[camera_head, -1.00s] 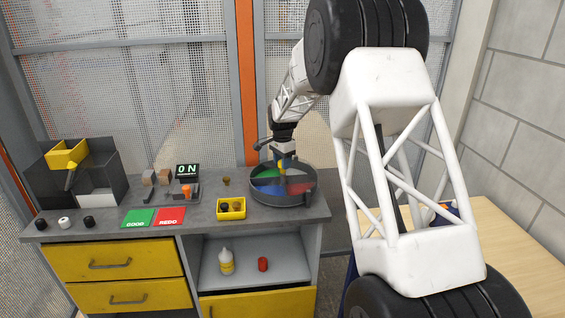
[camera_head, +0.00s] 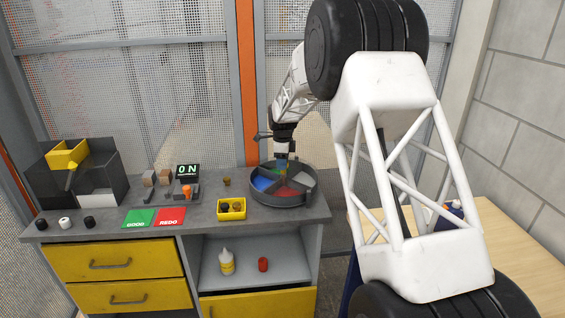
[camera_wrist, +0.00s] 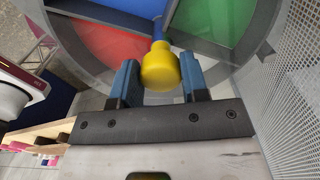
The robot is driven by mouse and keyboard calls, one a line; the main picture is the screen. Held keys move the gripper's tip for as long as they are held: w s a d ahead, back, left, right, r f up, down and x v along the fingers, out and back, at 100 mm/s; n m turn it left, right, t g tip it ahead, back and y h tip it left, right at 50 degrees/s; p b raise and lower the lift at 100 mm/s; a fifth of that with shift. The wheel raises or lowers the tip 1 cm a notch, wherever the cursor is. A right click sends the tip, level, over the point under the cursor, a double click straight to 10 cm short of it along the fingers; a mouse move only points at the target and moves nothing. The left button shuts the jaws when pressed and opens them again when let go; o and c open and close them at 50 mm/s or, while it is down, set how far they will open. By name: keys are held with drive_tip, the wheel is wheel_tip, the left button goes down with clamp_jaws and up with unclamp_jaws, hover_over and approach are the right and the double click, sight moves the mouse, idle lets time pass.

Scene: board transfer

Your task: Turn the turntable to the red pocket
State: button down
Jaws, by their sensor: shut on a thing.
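The round grey turntable (camera_head: 284,202) stands at the right end of the workbench, its pockets split by dividers. The red pocket (camera_head: 289,190) faces the front. The blue pocket (camera_head: 264,182) is at the left, and a grey one is at the right. In the wrist view I see the red pocket (camera_wrist: 108,40), the blue pocket (camera_wrist: 136,5) and the green pocket (camera_wrist: 212,20). My gripper (camera_head: 282,160) is above the turntable. Its blue fingers are shut on a yellow knob (camera_wrist: 160,68), one on each side; the knob sits on a blue stem.
A yellow tray (camera_head: 231,213) with dark pieces stands left of the turntable. Green (camera_head: 138,218) and red (camera_head: 170,217) pads lie further left. A display (camera_head: 187,170) reads "ON". A dark bin unit (camera_head: 105,185) stands at the far left. A mesh fence is behind.

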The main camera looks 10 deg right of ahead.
idle(0.4)
drive_tip(key=c, duration=0.6)
unclamp_jaws()
drive_tip(key=shift+r, duration=3.85)
